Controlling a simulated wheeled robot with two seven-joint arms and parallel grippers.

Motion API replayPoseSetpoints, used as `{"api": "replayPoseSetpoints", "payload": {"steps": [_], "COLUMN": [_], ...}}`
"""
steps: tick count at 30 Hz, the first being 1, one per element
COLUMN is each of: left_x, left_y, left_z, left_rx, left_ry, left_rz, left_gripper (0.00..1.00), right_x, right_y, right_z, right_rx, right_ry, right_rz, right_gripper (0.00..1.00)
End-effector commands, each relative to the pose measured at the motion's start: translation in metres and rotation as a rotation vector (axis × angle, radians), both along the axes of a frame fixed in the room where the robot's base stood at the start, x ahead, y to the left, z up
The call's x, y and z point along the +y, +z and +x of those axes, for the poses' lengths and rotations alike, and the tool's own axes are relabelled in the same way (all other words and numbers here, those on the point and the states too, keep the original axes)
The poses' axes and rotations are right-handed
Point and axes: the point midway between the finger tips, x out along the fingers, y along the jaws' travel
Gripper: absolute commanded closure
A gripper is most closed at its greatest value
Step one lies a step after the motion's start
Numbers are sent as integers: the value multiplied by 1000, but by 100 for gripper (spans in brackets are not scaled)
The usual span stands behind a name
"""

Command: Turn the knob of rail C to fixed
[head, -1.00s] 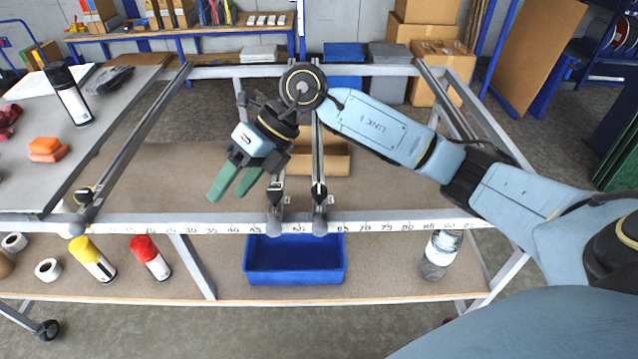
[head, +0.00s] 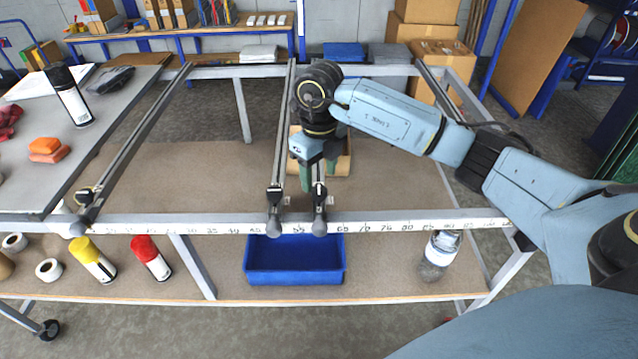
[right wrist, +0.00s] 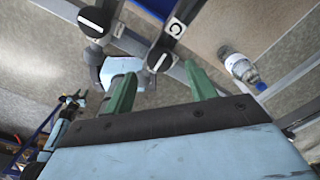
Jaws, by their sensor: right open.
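Two rails run side by side from back to front in the middle of the frame in the head view. The right one has a dark knob (head: 319,191) at its front end. In the right wrist view this knob (right wrist: 160,60) is black with a white line, beside a white label "C" (right wrist: 175,28). The knob of the neighbouring rail (head: 275,196) also shows there (right wrist: 95,21). My right gripper (head: 318,176) points down just behind the C knob. Its green fingers (right wrist: 161,88) are open, apart and empty. I do not see my left gripper.
A numbered scale (head: 385,226) runs along the front beam. A blue bin (head: 295,280) and a clear bottle (head: 438,256) are on the shelf below. Another rail's knob (head: 84,198) is at the left. A cardboard box (head: 342,164) lies behind the gripper.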

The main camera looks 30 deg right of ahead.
Motion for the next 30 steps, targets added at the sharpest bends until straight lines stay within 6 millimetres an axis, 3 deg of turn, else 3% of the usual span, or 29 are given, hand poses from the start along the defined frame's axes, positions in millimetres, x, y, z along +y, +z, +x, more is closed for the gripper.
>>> {"api": "replayPoseSetpoints", "payload": {"steps": [3,8,19,28,30], "left_x": [0,0,0,0,0], "left_y": [1,1,1,1,1], "left_z": [0,0,0,0,0], "left_rx": [0,0,0,0,0], "left_ry": [0,0,0,1,1], "left_rz": [0,0,0,0,0], "left_gripper": [64,64,64,64,64], "right_x": [1,0,0,0,0], "right_y": [-20,-35,-39,-39,-39], "right_z": [-1,0,0,0,0], "right_rx": [3,1,-1,-1,-1], "right_ry": [1,0,1,1,1], "right_rz": [1,1,1,1,1], "right_gripper": [44,44,45,85,89]}}
